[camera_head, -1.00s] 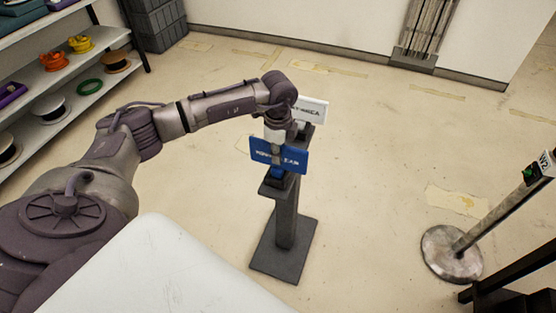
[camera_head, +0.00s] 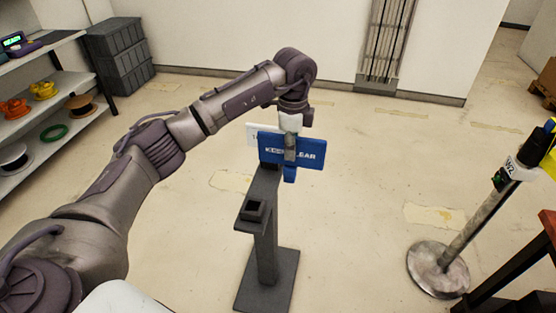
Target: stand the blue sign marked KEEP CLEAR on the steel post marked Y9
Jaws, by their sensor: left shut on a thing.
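The blue sign (camera_head: 309,153) with white lettering, partly covered by my gripper and reading as KEEP CLEAR, is upright in the air. My left gripper (camera_head: 290,148) is shut on it from above. The sign hangs above and to the right of a dark grey stand, apart from its near empty socket. A steel post (camera_head: 455,240) on a round base stands at the right; its label reads W2. No post marked Y9 shows. My right gripper is not in view.
The dark stand (camera_head: 265,240) has an empty square socket in front and a white sign (camera_head: 253,134) behind the blue one. A shelf (camera_head: 75,105) with spools is at left, grey crates (camera_head: 118,55) behind it. A dark-legged table (camera_head: 545,235) edges in at right. Floor between stand and post is clear.

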